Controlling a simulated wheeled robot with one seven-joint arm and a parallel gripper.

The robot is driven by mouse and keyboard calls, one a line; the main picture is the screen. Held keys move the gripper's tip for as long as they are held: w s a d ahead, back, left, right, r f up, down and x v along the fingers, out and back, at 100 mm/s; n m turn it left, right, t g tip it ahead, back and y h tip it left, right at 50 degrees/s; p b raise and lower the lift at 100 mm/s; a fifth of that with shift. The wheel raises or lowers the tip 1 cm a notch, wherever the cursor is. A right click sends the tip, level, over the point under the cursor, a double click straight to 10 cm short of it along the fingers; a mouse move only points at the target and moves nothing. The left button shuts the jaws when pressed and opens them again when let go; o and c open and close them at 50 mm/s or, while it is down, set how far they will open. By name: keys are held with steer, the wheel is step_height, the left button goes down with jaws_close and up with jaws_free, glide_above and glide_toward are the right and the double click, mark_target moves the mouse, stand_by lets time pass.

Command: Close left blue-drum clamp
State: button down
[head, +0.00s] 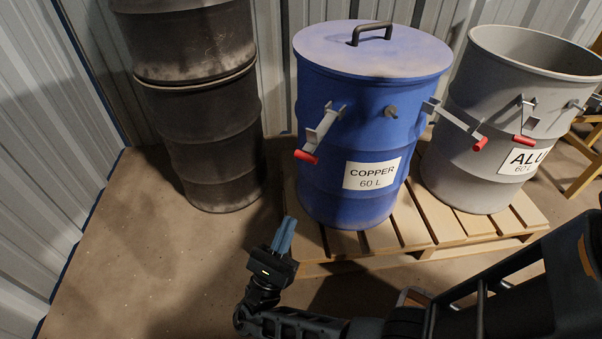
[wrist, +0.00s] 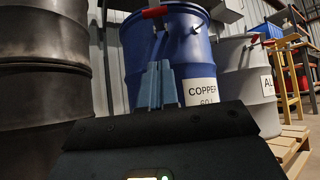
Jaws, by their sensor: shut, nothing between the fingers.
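The blue drum (head: 345,130) labelled COPPER 60 L stands on a pallet with its lid (head: 372,50) on. Its left clamp (head: 318,133) hangs from the upper left side, with the red-tipped lever pointing down and outward. A second clamp (head: 455,122) with a red tip sticks out from the drum's right side. My gripper (head: 285,232) is shut and empty, in front of and below the left clamp, apart from it. In the wrist view, my gripper's fingers (wrist: 157,85) stand before the blue drum (wrist: 186,60), with the red handle (wrist: 155,12) above them.
A grey open drum (head: 490,125) labelled ALU, with its own red-tipped levers, stands to the right on the wooden pallet (head: 420,225). Dark stacked drums (head: 205,110) stand at the left. The floor (head: 150,240) at the front left is clear.

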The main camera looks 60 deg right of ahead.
mark_target(307, 160)
steer(key=a+r+p+x, duration=0.2)
steer(key=p+x, duration=0.3)
steer(key=x, duration=0.6)
steer(key=shift+d+r, duration=0.15)
steer(key=shift+d, duration=0.1)
steer(key=shift+s+r, duration=0.1)
steer(key=shift+a+r+y+p, duration=0.15)
steer(key=shift+r+y+p, duration=0.25)
steer(key=shift+p, duration=0.4)
